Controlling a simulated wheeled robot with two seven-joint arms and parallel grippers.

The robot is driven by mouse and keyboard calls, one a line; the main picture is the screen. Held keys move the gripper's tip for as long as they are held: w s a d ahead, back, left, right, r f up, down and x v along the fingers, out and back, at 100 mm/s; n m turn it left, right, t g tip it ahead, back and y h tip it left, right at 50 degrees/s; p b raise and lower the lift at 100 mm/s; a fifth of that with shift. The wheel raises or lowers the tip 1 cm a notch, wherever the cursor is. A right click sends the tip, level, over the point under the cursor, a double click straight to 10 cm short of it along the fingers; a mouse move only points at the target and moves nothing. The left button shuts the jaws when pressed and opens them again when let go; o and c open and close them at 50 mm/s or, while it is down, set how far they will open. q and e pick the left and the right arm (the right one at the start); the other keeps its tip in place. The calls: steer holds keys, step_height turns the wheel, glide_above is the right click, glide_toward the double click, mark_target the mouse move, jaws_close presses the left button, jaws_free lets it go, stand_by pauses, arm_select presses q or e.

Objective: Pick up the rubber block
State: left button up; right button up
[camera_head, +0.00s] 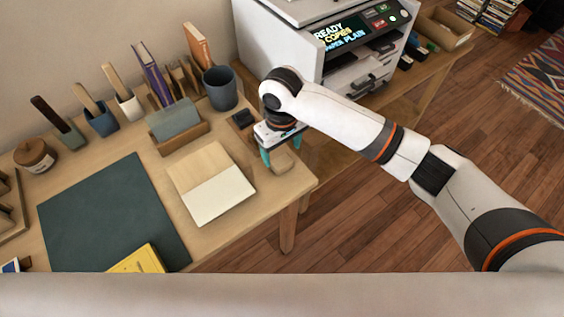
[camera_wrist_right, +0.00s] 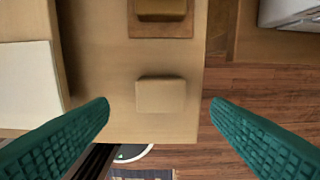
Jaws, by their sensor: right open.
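A small tan block (camera_wrist_right: 161,95), which looks like the rubber block, lies on the wooden table near its edge. In the head view, the tan block (camera_head: 283,161) sits at the table's right corner, partly hidden by my right gripper. My right gripper (camera_wrist_right: 160,104) is open and empty, with teal ridged fingers. It points down above the block, which shows between the two fingers in the wrist view with clear space on both sides. In the head view, my right gripper (camera_head: 279,150) is just over the table corner. My left gripper is not in view.
A second block on a wooden base (camera_wrist_right: 160,24) lies close by. A wooden board with a pale sheet (camera_head: 222,199) is to the left. A dark cup (camera_head: 220,90) and a grey printer (camera_head: 290,45) stand behind. The floor lies beyond the table edge.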

mark_target(282, 161)
steer(key=shift+f, duration=2.4)
steer(key=c, duration=1)
step_height(282, 161, up, 10)
steer(key=shift+r, duration=0.1)
steer(key=shift+c, duration=0.2)
